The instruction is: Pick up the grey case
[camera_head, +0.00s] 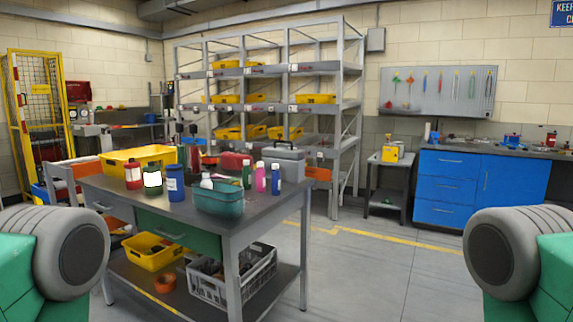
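The grey case (285,165), a box with a lid and a handle on top, stands upright at the far right part of the workbench top (262,210). A red case is to its left, and bottles and a teal basket (219,199) stand in front of it and partly cover it. Neither gripper shows. Only rounded grey and green parts of my arms are at the lower left and lower right edges, well apart from the case.
A yellow bin (138,157) and several bottles crowd the bench top. A grey crate (232,274) and a yellow bin sit on its lower shelf. A shelving rack (343,112) stands behind. Clear floor (380,270) lies right of the bench, before blue cabinets (482,184).

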